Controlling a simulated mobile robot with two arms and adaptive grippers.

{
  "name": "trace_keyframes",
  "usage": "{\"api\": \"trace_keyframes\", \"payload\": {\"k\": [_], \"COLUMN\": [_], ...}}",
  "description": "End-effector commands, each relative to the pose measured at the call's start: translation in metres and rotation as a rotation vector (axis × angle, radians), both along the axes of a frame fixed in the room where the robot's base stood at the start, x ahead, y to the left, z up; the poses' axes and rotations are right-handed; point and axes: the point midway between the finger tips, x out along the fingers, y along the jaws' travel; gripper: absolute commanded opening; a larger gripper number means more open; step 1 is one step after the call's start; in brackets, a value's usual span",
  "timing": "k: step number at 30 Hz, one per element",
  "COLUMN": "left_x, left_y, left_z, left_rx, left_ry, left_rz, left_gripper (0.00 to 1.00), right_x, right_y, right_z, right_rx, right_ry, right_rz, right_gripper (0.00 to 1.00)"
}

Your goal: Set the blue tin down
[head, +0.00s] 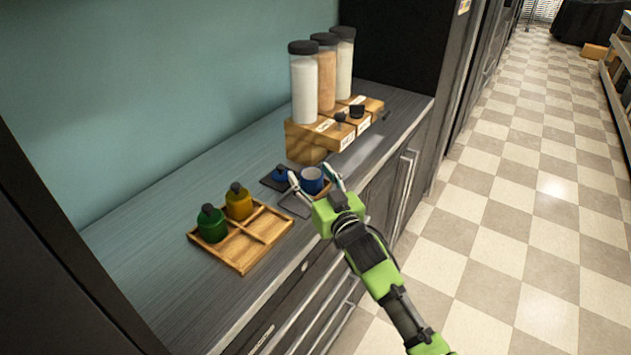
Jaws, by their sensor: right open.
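The blue tin (312,183) stands upright on the dark counter, with its pale round top or opening facing up. My right gripper (311,173) is open, with one finger to the left of the tin and the other to its right. Whether a finger touches the tin cannot be told. The tin seems to stand on or beside a small wooden piece, partly hidden by the gripper. My left gripper is not in view.
A small blue item (280,174) with a dark top sits on a dark mat just left of the tin. A divided wooden tray (240,264) holds a green bottle (212,225) and a yellow bottle (239,203). Tall jars (304,86) stand behind on a wooden stand (307,146).

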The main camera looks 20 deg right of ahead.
Motion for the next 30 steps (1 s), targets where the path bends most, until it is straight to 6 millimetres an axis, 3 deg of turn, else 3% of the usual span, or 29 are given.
{"api": "trace_keyframes", "payload": {"k": [5,18,24,30], "left_x": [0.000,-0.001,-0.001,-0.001], "left_y": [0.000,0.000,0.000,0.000], "left_z": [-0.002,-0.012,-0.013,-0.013], "left_rx": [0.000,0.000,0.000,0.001], "left_ry": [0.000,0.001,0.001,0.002], "left_rz": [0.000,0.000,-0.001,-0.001], "left_gripper": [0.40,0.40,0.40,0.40], "right_x": [-0.016,-0.102,-0.118,-0.119], "right_y": [-0.002,-0.010,-0.012,-0.013], "right_z": [0.000,0.000,0.002,0.002], "right_rx": [0.000,0.000,0.000,-0.001], "right_ry": [0.001,0.001,-0.001,-0.001], "right_rz": [0.000,0.000,-0.001,-0.001], "right_gripper": [0.55,0.55,0.55,0.55]}}
